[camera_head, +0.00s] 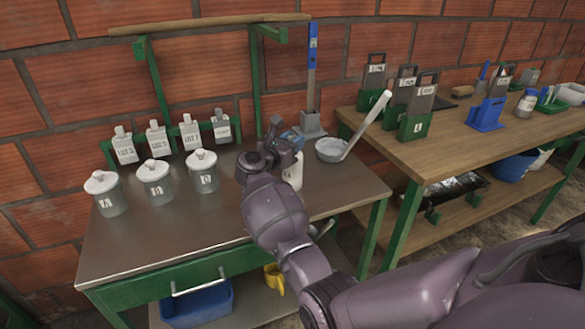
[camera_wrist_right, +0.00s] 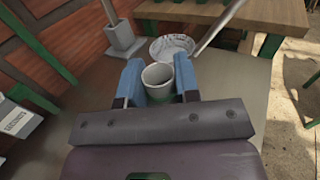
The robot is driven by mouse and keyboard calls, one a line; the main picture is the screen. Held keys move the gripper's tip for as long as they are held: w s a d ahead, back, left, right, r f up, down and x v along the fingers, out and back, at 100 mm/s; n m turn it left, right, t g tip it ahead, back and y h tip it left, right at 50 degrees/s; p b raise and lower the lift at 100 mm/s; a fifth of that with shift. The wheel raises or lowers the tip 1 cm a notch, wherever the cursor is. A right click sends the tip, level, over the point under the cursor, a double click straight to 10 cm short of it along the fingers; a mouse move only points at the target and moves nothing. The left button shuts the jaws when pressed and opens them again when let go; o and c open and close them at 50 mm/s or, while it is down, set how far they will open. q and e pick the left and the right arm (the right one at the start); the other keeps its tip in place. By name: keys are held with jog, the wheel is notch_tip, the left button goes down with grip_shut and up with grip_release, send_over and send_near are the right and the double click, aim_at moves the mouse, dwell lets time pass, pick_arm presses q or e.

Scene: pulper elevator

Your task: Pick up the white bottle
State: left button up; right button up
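The white bottle (camera_head: 293,172) stands upright on the metal table, partly hidden behind my right gripper and wrist. In the wrist view the bottle (camera_wrist_right: 158,82) shows as a pale round opening between the two blue fingers of my right gripper (camera_wrist_right: 158,78). The fingers flank it on both sides with little or no gap; I cannot tell whether they press on it. In the head view the right gripper (camera_head: 290,142) is at the bottle's upper part. My left gripper is not in view.
On the metal table (camera_head: 150,235) stand several lidded canisters (camera_head: 156,182) and labelled white containers (camera_head: 158,140) to the left. A ladle-like pan (camera_head: 331,150) lies right of the bottle. A wooden table (camera_head: 455,150) with holders stands further right.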

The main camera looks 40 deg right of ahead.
grip_shut()
jog(key=shift+r, duration=0.2)
